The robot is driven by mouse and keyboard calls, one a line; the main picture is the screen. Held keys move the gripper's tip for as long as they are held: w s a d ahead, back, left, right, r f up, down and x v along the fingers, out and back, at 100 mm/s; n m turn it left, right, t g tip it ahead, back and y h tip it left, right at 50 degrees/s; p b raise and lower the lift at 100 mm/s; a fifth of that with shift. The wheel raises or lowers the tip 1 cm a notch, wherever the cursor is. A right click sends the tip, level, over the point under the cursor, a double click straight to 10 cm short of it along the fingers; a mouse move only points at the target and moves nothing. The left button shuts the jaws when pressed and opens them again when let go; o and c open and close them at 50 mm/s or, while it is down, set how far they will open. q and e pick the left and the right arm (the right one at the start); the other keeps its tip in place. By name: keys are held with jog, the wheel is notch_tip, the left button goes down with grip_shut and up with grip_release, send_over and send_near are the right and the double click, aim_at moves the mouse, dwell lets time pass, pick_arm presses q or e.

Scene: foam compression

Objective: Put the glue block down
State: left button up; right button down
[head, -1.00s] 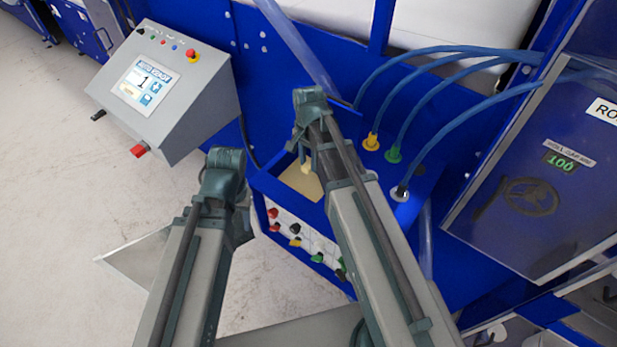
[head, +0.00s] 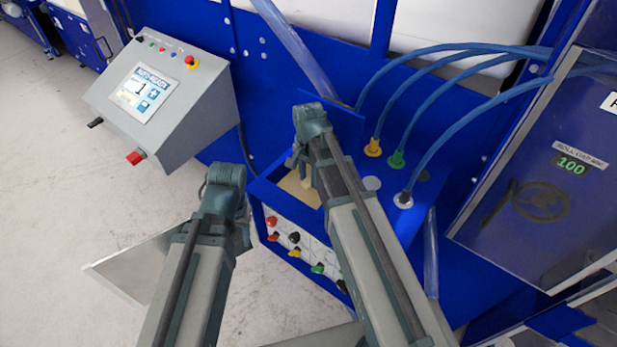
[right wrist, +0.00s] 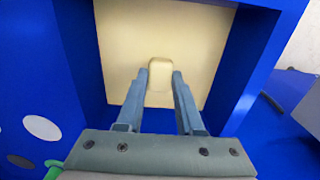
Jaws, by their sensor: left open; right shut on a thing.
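A small pale-yellow glue block (right wrist: 160,70) is between the fingertips of my right gripper (right wrist: 162,78) in the right wrist view. Behind it is the cream surface (right wrist: 120,35) inside an open blue-walled tank. In the head view my right gripper (head: 301,165) points down into the tank, with the block (head: 308,183) partly visible at its tips. I cannot tell whether the block touches the cream surface. My left gripper (head: 238,232) is off to the left, outside the tank; its fingers are mostly hidden by my arm.
The blue tank wall (right wrist: 80,70) closely borders the right gripper. A raised blue lid (head: 340,128) stands behind it. Hoses with yellow (head: 373,147) and green (head: 397,159) fittings are to the right. A grey control panel (head: 165,95) stands at the left.

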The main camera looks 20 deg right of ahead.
jog(key=shift+f+b, duration=0.4)
jog(key=shift+f, duration=0.15)
jog(key=c, duration=0.5)
grip_release()
jog(key=shift+c, duration=0.2)
jog(key=shift+r, duration=0.1)
notch_tip(320, 180, up, 9)
jog(key=p, duration=0.9)
jog(key=s+a+n+h, duration=0.1)
jog(key=s+a+n, duration=0.9)
jog(key=s+n, duration=0.4)
jog(key=shift+s+a, duration=0.25)
jog(key=shift+s, duration=0.05)
jog(key=shift+s, duration=0.1)
